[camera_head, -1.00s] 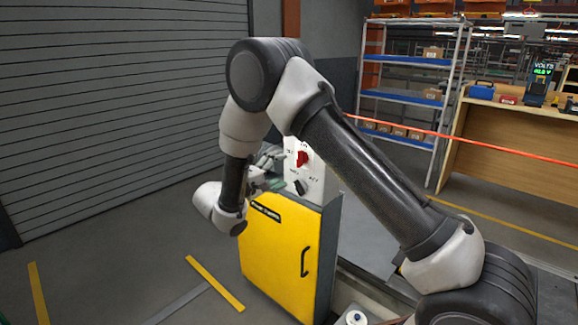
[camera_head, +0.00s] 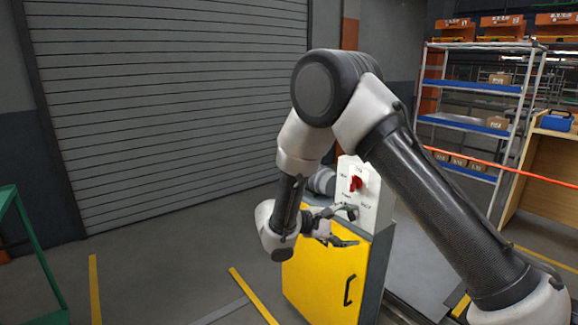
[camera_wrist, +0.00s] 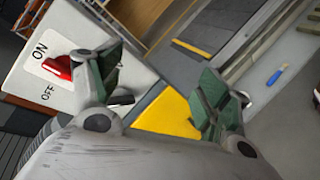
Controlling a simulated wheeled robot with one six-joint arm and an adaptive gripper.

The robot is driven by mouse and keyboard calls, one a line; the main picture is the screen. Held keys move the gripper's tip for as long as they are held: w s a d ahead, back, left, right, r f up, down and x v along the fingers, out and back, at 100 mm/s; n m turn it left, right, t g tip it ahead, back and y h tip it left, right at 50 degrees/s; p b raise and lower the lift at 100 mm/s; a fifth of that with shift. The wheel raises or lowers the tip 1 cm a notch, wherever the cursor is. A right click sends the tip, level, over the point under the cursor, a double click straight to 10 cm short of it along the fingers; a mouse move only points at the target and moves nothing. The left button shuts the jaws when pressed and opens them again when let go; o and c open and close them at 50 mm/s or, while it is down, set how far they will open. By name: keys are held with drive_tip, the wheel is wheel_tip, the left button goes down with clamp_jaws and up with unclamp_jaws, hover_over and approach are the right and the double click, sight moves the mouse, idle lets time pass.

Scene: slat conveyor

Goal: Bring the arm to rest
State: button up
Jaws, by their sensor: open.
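My gripper (camera_head: 350,227) is open and empty. It is in front of the yellow cabinet (camera_head: 320,268) with the white switch panel (camera_head: 368,205) on top. In the wrist view its two green-padded fingers (camera_wrist: 160,92) stand wide apart, with the panel (camera_wrist: 40,62) behind the left finger. A red switch knob (camera_head: 356,183) sits on the panel; it also shows in the wrist view (camera_wrist: 57,68) between the ON and OFF marks. A black knob (camera_wrist: 122,98) shows partly beside the left finger. My arm is bent, its elbow high above the cabinet.
A grey roller shutter (camera_head: 170,100) closes the back left. A green frame (camera_head: 30,255) stands at the left edge. A shelf rack (camera_head: 470,122) and a wooden bench (camera_head: 540,185) stand at right behind an orange-red line (camera_head: 540,178). The floor left of the cabinet is open.

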drive_tip(key=s+d+r+m+y, duration=0.3)
drive_tip(key=s+d+r, duration=0.3)
drive_tip(key=s, duration=0.3)
drive_tip(key=s+d+r+m+y, duration=0.4)
drive_tip(key=s+d+r+y, duration=0.2)
drive_tip(key=s, duration=0.4)
drive_tip(key=s+d+r+m+y, duration=0.3)
drive_tip(key=s+d+r, duration=0.3)
drive_tip(key=s+r, duration=0.2)
drive_tip(key=shift+s+r+y, duration=0.35)
drive_tip(key=shift+s+y, duration=0.55)
drive_tip(key=shift+s, duration=0.35)
